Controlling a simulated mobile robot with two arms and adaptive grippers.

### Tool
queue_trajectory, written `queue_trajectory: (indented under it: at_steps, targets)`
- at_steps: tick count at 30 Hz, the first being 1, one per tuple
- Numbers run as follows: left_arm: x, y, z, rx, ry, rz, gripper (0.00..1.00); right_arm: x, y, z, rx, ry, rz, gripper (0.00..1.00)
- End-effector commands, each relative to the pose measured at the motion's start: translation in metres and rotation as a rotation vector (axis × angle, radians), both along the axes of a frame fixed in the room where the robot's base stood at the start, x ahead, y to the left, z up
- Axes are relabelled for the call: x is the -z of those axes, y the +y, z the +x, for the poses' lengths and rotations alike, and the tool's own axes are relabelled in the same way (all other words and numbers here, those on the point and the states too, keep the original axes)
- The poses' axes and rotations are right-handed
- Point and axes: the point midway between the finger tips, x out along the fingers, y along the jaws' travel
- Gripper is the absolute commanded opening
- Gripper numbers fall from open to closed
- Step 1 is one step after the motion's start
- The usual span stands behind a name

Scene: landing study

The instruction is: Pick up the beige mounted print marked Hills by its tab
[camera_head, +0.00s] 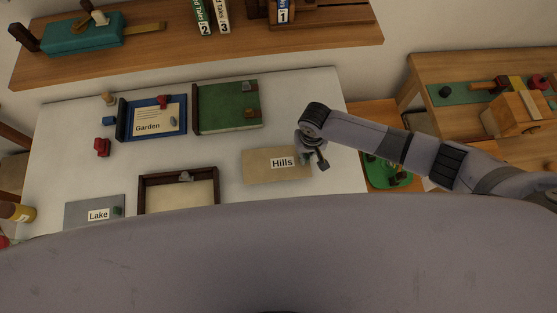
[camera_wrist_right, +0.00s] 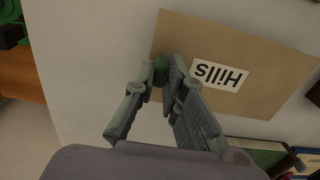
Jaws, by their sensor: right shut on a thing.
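The beige mounted print marked Hills (camera_head: 262,172) lies at the right side of the white table, and it fills much of the right wrist view (camera_wrist_right: 225,35). Its white label reads Hills. My right gripper (camera_head: 320,161) is at the print's right edge. In the right wrist view its fingers (camera_wrist_right: 163,76) are shut on the print's green tab (camera_wrist_right: 160,68), which is partly hidden between them. I cannot tell whether the print is clear of the table. My left gripper is not in view.
On the white table (camera_head: 80,165) are a blue Garden frame (camera_head: 124,118), a green board (camera_head: 225,122), a dark-framed tray (camera_head: 150,181) and a grey Lake print (camera_head: 78,213). A wooden shelf (camera_head: 170,45) runs behind. A side table (camera_head: 425,75) with tools stands at right.

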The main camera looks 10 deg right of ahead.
Motion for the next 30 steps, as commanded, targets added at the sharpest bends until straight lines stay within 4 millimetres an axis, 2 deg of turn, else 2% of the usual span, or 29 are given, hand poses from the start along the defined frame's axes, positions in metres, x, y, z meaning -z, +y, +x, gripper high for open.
queue_trajectory:
  at_steps: [6, 16, 26, 30]
  targets:
    - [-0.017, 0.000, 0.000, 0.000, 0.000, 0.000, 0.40, -0.015, 0.000, -0.001, 0.001, 0.001, 0.001, 0.00]
    - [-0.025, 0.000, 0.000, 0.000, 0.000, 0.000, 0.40, -0.033, 0.000, -0.001, 0.000, 0.001, 0.001, 0.00]
    - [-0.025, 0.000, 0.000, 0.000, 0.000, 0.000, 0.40, -0.034, 0.000, 0.000, 0.001, 0.001, 0.001, 0.00]
    - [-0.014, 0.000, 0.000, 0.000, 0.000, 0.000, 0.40, -0.041, -0.001, 0.010, 0.015, -0.006, 0.002, 0.00]
